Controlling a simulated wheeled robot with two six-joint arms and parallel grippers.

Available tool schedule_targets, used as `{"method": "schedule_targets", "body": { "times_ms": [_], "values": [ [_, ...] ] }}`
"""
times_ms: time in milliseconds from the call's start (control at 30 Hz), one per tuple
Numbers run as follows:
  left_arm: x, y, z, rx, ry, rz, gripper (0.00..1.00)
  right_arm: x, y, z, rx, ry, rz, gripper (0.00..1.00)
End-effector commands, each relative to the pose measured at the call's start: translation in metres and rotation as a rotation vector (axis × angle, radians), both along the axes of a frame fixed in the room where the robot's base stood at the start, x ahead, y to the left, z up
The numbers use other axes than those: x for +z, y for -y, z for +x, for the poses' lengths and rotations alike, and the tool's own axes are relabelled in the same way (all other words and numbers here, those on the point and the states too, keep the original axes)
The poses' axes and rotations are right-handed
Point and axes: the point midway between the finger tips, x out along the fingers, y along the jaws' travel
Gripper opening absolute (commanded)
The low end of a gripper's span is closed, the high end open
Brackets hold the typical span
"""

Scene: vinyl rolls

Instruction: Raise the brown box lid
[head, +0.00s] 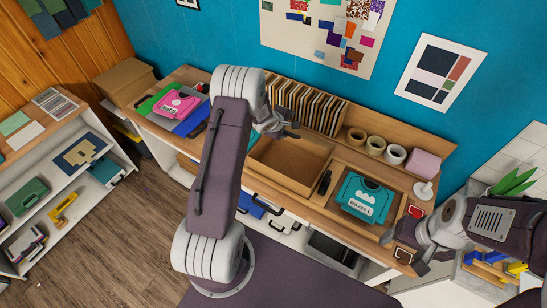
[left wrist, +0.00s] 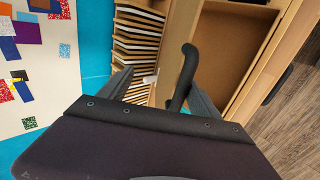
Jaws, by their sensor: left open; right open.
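A brown open box (head: 288,166) sits on the wooden workbench. Its inside shows empty, and I cannot make out a separate lid on it. It also fills the upper right of the left wrist view (left wrist: 232,55). My left gripper (head: 284,131) is at its back-left edge, partly hidden behind my own arm in the head view. In the left wrist view its two fingers stand apart, with a dark curved bar (left wrist: 184,72) between them. I cannot tell whether they touch the box. My right gripper (head: 407,236) is open at the bench's right end, away from the box.
A row of upright cards (head: 306,105) stands behind the box. Rolls (head: 376,145) and a pink block (head: 424,163) are at the back right. A teal case (head: 364,198) lies right of the box. A closed brown box (head: 125,80) and pink case (head: 176,104) are left.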

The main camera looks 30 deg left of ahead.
Motion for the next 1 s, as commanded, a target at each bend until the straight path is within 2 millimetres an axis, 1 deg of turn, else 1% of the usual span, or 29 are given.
{"method": "schedule_targets", "body": {
  "times_ms": [267,367,1000],
  "values": [
    [0.0,0.0,0.0,0.0,0.0,0.0,0.73,0.0,0.0,0.0,0.0,0.0,0.0,0.73],
    [0.003,-0.001,-0.002,0.001,0.001,0.0,0.73,0.0,0.0,0.0,0.0,0.0,0.0,0.73],
    [0.059,-0.005,-0.056,0.001,0.002,0.001,0.73,0.0,0.0,0.0,0.0,0.0,0.0,0.73]
  ]
}}
